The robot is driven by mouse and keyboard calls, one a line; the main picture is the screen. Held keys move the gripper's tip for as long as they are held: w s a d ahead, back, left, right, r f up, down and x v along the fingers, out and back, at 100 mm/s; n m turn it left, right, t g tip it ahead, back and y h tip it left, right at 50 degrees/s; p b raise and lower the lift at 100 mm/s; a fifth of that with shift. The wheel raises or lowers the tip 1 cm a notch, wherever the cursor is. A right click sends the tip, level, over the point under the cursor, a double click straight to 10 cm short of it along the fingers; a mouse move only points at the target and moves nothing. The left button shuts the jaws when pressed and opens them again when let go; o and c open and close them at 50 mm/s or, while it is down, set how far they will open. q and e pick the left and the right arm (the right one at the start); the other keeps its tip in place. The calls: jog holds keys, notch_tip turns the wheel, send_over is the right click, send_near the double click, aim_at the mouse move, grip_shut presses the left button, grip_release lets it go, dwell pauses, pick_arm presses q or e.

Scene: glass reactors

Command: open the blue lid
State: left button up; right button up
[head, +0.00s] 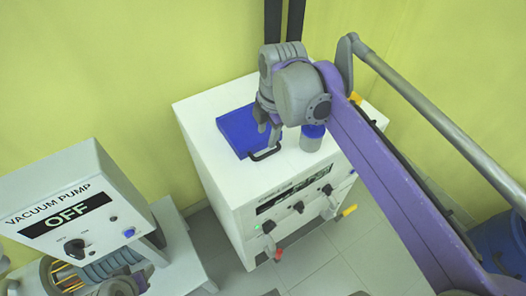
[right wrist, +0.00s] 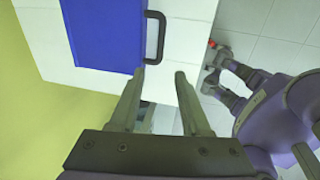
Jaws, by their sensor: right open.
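The blue lid (head: 238,131) lies flat and closed on top of a white cabinet. Its black bar handle (head: 265,153) is on the edge facing the front. My right gripper (head: 268,118) hangs over the lid's right side, partly covering it. In the right wrist view the lid (right wrist: 100,35) and its handle (right wrist: 157,38) show beyond the fingertips. My right gripper (right wrist: 158,72) is open and empty there, and the handle lies just ahead of the gap, not visibly between the fingers. My left gripper (right wrist: 222,72) appears small at the right; its jaw state is unclear.
The white cabinet (head: 196,118) has a front panel with knobs and red and yellow handles. A blue-capped cylinder (head: 312,138) stands on it close to my right gripper. A vacuum pump box (head: 70,190) reading OFF stands at the left. Yellow walls close the back.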

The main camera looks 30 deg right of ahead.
aim_at(262, 156)
jog(key=f, duration=0.3)
jog(key=w+f, duration=0.1)
jog(key=f, duration=0.3)
jog(key=w+f, duration=0.1)
jog(key=f, duration=0.2)
jog(key=shift+a+f+b, duration=0.1)
jog(key=shift+f+b, duration=0.15)
jog(key=shift+b, duration=0.15)
grip_shut()
dwell(1.0)
